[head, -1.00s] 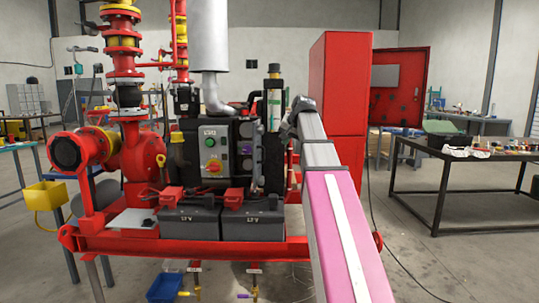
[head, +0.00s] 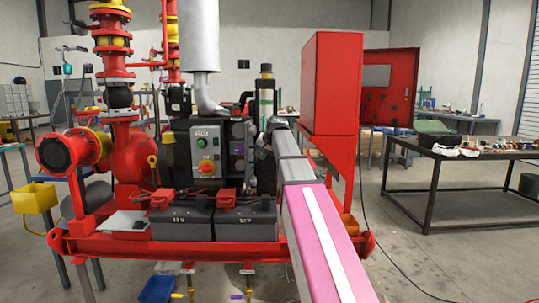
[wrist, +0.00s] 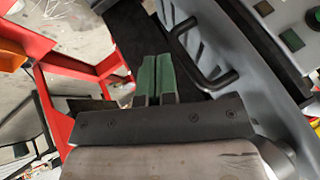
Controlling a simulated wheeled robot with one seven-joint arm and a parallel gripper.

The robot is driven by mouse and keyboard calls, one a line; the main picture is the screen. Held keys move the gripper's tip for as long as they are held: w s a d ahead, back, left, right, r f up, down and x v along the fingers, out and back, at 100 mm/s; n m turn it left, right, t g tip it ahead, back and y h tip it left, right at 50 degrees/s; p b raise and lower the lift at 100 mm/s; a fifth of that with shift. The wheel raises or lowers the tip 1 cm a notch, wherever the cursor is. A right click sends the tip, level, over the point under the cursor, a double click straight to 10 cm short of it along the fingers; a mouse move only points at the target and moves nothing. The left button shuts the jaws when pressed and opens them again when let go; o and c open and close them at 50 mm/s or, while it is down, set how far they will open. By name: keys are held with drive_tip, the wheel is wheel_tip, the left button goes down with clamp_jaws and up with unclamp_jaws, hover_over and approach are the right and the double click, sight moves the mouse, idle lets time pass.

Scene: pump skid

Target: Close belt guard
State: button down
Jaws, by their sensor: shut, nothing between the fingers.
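A grey slotted panel with a black bar handle (wrist: 212,77) fills the upper right of the wrist view; it may be the belt guard, but I cannot tell for sure. My gripper (wrist: 155,62) shows two green fingers side by side, shut and empty. The fingertips are left of the black handle and appear apart from it. In the head view my arm reaches to the right side of the engine, and my gripper is hidden behind its far end. The dark engine and control box (head: 205,150) stand left of it.
Two dark batteries (head: 247,218) sit on the red skid frame, left of my arm. A red cabinet (head: 334,85) on a red stand is close to the arm's right. A black table (head: 470,156) is farther right, with bare floor between.

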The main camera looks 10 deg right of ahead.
drive_tip(key=shift+w+a, duration=0.2)
drive_tip(key=shift+a, duration=0.15)
drive_tip(key=shift+w+a+m+g+h, duration=0.3)
drive_tip(key=shift+w+a+m+h, duration=1.05)
drive_tip(key=shift+w+a+m, duration=0.9)
drive_tip(key=shift+w+a+m+g+h, duration=0.3)
drive_tip(key=shift+w+a+m+h, duration=1.25)
drive_tip(key=shift+a+m, duration=1.2)
drive_tip(key=shift+w+a+m+g+h, duration=0.3)
drive_tip(key=shift+w+a+m+h, duration=0.9)
drive_tip(key=shift+w+a+m, duration=1.3)
drive_tip(key=shift+s+a+n, duration=0.3)
drive_tip(key=shift+a+n, duration=0.25)
drive_tip(key=shift+n, duration=0.05)
